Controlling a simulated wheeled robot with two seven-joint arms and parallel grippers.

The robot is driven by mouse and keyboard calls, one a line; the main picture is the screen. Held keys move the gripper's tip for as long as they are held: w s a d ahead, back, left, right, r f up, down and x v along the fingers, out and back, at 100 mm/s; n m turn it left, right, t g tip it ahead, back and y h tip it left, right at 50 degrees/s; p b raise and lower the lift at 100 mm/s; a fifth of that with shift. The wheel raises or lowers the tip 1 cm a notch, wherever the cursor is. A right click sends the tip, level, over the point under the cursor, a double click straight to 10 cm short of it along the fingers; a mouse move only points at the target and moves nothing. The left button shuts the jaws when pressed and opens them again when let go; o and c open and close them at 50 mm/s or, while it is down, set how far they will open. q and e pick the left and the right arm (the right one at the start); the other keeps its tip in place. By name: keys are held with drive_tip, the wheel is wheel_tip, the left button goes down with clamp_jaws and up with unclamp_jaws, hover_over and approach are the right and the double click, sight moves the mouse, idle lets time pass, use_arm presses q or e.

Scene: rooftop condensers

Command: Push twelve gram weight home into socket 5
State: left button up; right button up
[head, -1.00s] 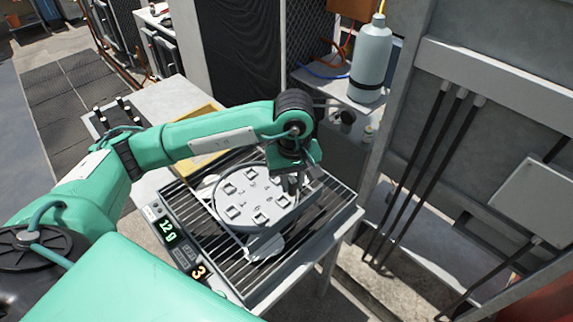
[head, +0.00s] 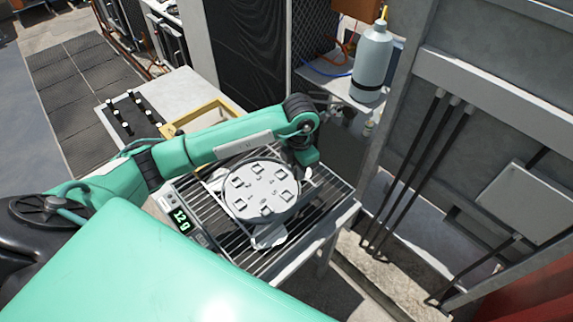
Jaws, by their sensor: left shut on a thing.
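A round grey disc (head: 262,190) with several square sockets around its face lies on a slatted bench. The numbers beside the sockets are too small to read, so I cannot tell which is socket 5. My left gripper (head: 307,174) points down at the disc's far right edge. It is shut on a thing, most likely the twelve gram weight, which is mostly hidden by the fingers. I cannot tell how deep it sits in a socket. My right gripper is not in view.
A black rack (head: 131,113) with several small pegs stands on the grey table at the left, near a yellow frame (head: 195,112). A grey gas bottle (head: 371,60) stands behind. A wall panel with dark pipes borders the right.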

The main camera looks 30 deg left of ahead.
use_arm(q)
drive_tip(key=n, duration=0.2)
drive_tip(key=n+p, duration=0.1)
drive_tip(key=n, duration=0.1)
drive_tip(key=shift+w+a+f, duration=0.1)
drive_tip(key=shift+a+f, duration=0.05)
drive_tip(key=shift+a, duration=0.15)
drive_tip(key=shift+s+a+f+n+p, duration=0.1)
drive_tip(key=shift+a+f+n+p, duration=0.35)
drive_tip(key=shift+f+n, duration=1.2)
drive_tip(key=shift+s+a+f+n+p, duration=0.1)
drive_tip(key=shift+a+f+n+p, duration=0.45)
drive_tip(key=shift+n, duration=2.15)
drive_tip(key=shift+s+a+f+n+p, duration=0.1)
drive_tip(key=shift+a+f+n+p, duration=0.2)
drive_tip(key=shift+f+n, duration=1.4)
drive_tip(key=shift+w+f+n+b, duration=0.1)
drive_tip(key=shift+f+n+b, duration=0.35)
drive_tip(key=shift+f+b, duration=0.55)
drive_tip(key=shift+r, duration=0.1)
drive_tip(key=shift+f, duration=0.3)
drive_tip(key=shift+f+b, duration=0.3)
drive_tip(key=shift+b, duration=0.15)
